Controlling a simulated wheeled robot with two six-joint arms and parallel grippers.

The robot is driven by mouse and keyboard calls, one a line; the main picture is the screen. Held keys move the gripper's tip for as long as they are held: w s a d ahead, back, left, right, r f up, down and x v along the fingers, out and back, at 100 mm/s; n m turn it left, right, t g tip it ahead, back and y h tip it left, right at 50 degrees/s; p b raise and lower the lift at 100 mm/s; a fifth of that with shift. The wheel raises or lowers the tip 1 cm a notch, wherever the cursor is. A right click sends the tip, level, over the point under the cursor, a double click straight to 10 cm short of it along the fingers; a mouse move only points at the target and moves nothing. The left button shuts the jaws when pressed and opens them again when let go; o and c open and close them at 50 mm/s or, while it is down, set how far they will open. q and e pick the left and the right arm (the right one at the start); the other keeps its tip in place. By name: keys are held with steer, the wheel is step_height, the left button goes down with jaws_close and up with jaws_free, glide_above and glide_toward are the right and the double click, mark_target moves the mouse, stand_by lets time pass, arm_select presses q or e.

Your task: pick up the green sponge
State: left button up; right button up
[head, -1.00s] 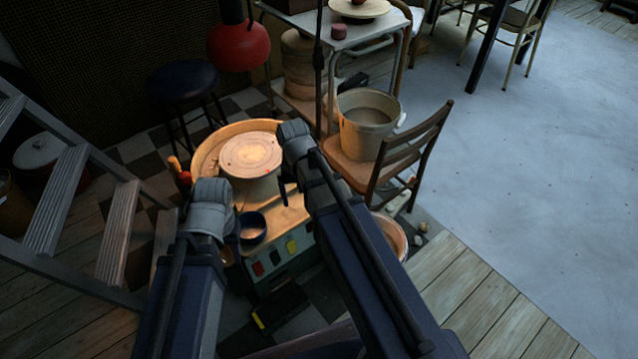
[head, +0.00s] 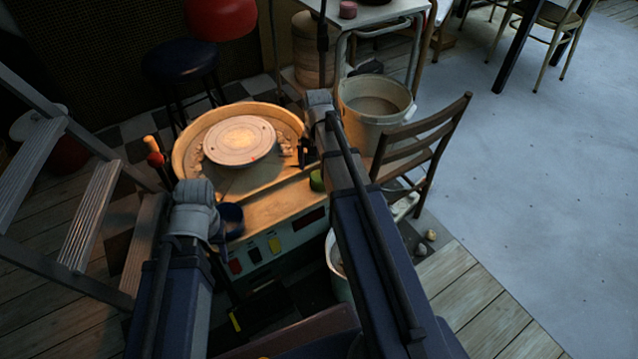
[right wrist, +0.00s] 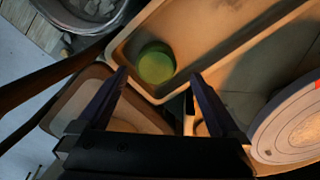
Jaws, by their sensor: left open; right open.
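The green sponge (head: 317,181) lies on the right side of the pottery wheel's tray, partly covered by my right arm in the head view. In the right wrist view the sponge (right wrist: 156,63) is a round green block in a corner of the tan tray, ahead of and between the fingers. My right gripper (right wrist: 159,76) is open and empty, apart from the sponge; its dark fingers also show in the head view (head: 304,152). My left gripper (head: 207,222) is open, beside the dark blue bowl (head: 231,220); its fingers are mostly hidden.
The wheel disc (head: 240,140) sits inside the tan basin (head: 180,160). A stepladder (head: 90,215) is at the left. A pale bucket (head: 338,280) stands below the right arm.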

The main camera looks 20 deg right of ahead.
mark_target(319, 176)
steer(key=shift+d+f+b, duration=0.15)
steer(key=shift+f+b, duration=1.25)
steer(key=shift+f, duration=0.2)
steer(key=shift+d+f+b, duration=0.1)
steer(key=shift+f+b, duration=1.25)
steer(key=shift+f, duration=0.2)
steer(key=shift+r, duration=0.1)
steer(key=shift+c, duration=0.4)
steer(key=c, duration=1.2)
steer(key=shift+o, duration=0.2)
steer(key=shift+r, duration=0.1)
step_height(319, 176, up, 10)
steer(key=p, duration=1)
